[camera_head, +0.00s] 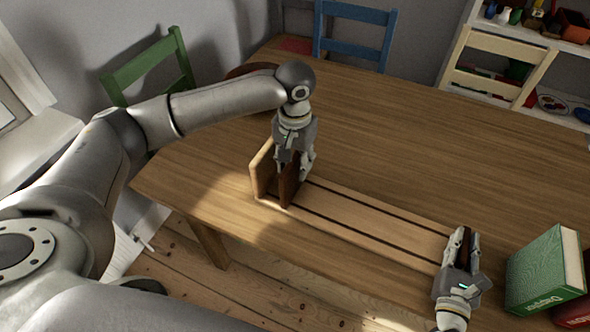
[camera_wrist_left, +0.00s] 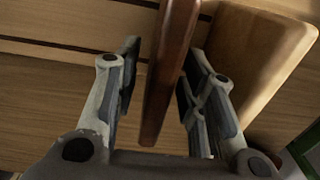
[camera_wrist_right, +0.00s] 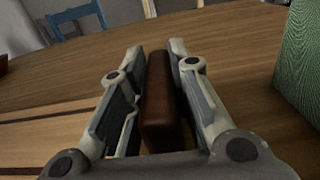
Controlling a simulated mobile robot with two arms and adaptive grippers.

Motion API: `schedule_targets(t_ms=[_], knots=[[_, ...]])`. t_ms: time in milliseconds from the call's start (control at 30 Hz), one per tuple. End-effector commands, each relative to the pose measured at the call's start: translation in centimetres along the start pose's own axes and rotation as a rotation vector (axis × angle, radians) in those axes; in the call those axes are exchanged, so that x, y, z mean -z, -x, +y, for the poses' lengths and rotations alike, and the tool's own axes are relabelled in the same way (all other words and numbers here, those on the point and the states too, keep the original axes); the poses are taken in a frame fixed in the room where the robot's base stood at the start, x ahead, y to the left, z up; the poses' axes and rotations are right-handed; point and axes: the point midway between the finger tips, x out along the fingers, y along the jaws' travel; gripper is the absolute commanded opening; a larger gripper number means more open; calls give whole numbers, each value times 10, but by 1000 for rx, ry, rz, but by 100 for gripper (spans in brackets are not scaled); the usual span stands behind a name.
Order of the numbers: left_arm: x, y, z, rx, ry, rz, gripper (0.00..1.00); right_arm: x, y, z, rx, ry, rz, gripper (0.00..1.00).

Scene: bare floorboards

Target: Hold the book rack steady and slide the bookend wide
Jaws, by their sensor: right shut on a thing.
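The book rack (camera_head: 365,222) is a low base of light wooden slats lying on the table. A light wood end panel (camera_head: 260,172) stands at its left end. The dark brown bookend (camera_head: 287,188) stands upright close to that panel. My left gripper (camera_head: 293,170) is open, with its fingers on either side of the bookend; the left wrist view shows the bookend (camera_wrist_left: 170,70) with gaps to both fingers. My right gripper (camera_head: 462,242) is shut on a dark brown end piece (camera_wrist_right: 160,105) at the rack's right end. The gripper hides much of that piece.
A green book (camera_head: 543,272) stands beside a red book (camera_head: 575,312) to the right of my right gripper. The table (camera_head: 400,150) is clear behind the rack.

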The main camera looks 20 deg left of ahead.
Motion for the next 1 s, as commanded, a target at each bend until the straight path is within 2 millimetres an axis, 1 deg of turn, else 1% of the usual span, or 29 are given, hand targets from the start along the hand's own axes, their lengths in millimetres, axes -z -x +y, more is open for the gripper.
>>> schedule_targets(t_ms=[33, 100, 200, 333, 567, 667, 867, 900, 1000], knots=[[-1, -9, 0, 0, 1, -3, 38, 0, 0, 0, 0, 1, 0, 0], [0, -18, 0, 0, 1, -2, 38, 0, 0, 0, 0, 1, 0, 0], [0, -27, 0, 0, 1, 0, 38, 0, 0, 0, 0, 1, 0, 0], [0, -32, 0, -1, 0, 1, 38, 0, 0, 0, 0, 1, 0, 0], [0, -33, 0, -1, 0, 1, 38, 0, 0, 0, 0, 1, 0, 0], [0, -33, 0, -1, 0, 1, 27, 0, 0, 0, 0, 1, 0, 0], [0, -32, 0, -2, 0, 1, 2, 0, 0, 0, 0, 1, 0, 0], [0, -32, 0, -2, 0, 1, 0, 0, 0, 0, 0, 1, 0, 0], [0, -32, 0, -2, 0, 1, 0, 0, 0, 0, 0, 1, 0, 0]])
